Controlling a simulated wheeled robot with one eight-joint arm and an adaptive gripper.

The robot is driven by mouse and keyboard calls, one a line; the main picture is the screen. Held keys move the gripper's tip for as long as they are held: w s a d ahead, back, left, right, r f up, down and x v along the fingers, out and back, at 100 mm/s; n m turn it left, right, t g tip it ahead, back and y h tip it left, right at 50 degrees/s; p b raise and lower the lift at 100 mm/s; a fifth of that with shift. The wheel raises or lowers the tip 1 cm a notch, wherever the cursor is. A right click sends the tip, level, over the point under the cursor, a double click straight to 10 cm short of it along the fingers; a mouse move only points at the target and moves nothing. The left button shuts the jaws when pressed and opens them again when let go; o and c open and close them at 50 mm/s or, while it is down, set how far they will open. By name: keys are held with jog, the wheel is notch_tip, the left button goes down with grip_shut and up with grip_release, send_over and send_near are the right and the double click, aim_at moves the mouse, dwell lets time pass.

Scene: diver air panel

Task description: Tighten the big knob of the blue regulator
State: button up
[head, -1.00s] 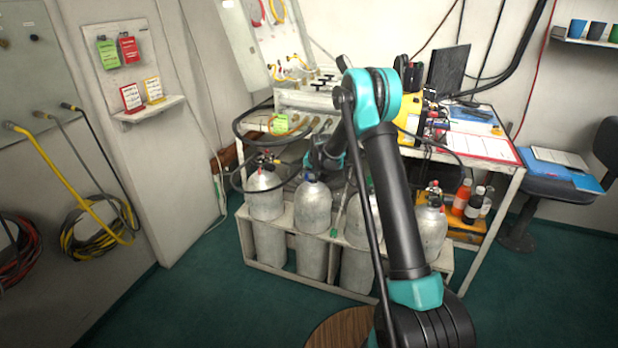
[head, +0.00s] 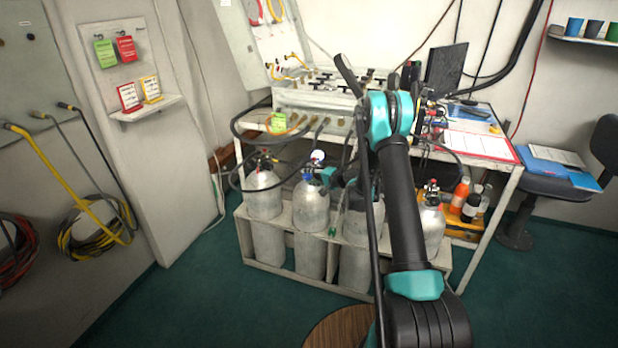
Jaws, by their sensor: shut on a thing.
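The blue regulator (head: 308,177) is a small blue spot at the top of the second grey cylinder from the left, with a round white gauge (head: 318,157) just above it. My gripper (head: 322,176) comes in from the right at the regulator's height, and its dark fingers are against the regulator's right side. It looks shut on the big knob there. The knob is small in this view and mostly hidden by the fingers, so its turn cannot be read.
Several grey cylinders (head: 262,192) stand in a white rack (head: 283,228). Black hoses loop above them, below the white panel bench (head: 300,99). My arm hides part of the right-hand cylinders. Bottles (head: 460,194) stand at right.

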jog(key=shift+d+f+t+y, duration=0.15)
jog(key=shift+t+y, duration=0.15)
jog(key=shift+y, duration=0.2)
jog(key=o, duration=1.1)
jog(key=shift+o, duration=0.2)
jog(key=v, duration=1.2)
